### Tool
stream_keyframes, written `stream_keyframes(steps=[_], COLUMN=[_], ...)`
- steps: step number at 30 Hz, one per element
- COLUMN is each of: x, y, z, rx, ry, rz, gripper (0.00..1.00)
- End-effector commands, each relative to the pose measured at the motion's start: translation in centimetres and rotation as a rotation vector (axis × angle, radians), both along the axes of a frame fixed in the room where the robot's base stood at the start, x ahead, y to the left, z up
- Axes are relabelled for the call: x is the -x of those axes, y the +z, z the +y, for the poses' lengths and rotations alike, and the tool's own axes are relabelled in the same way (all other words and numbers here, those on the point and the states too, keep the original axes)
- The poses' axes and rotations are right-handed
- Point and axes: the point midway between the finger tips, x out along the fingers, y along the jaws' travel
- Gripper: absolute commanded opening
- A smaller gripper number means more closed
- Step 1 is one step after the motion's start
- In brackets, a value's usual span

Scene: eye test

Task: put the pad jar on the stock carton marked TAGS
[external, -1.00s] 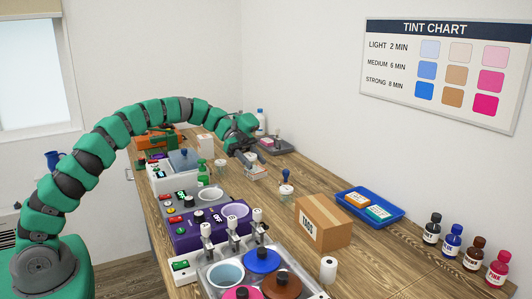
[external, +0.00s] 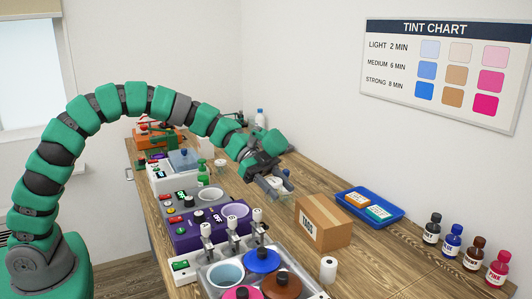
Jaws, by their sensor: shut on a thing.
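The pad jar (external: 270,189) is a small clear container with white contents. It is held at the end of my gripper (external: 269,177), which is shut on it and partly covers it. The jar is up and to the left of the stock carton (external: 328,222), apart from it. The carton is a brown box with tape across its top and a white label on its left face that seems to read TAGS. Its top is bare.
A blue tray (external: 374,220) with small boxes lies behind the carton. Several tint bottles (external: 451,241) stand at the right. A white roll (external: 328,270) stands in front of the carton. A purple warmer (external: 203,232) and a unit with colored lids (external: 215,254) fill the left side.

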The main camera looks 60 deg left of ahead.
Motion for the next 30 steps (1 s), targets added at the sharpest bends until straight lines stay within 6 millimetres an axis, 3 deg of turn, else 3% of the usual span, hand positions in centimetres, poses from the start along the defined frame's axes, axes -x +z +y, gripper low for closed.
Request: stream_keyframes(steps=[10, 30], x=[-4.9, -12.5], y=[-0.7, -1.4], z=[-1.4, -3.7], rx=[-0.004, -0.003], ry=[0.001, -0.001], rz=[0.001, 0.001], gripper=[0.20, 0.20])
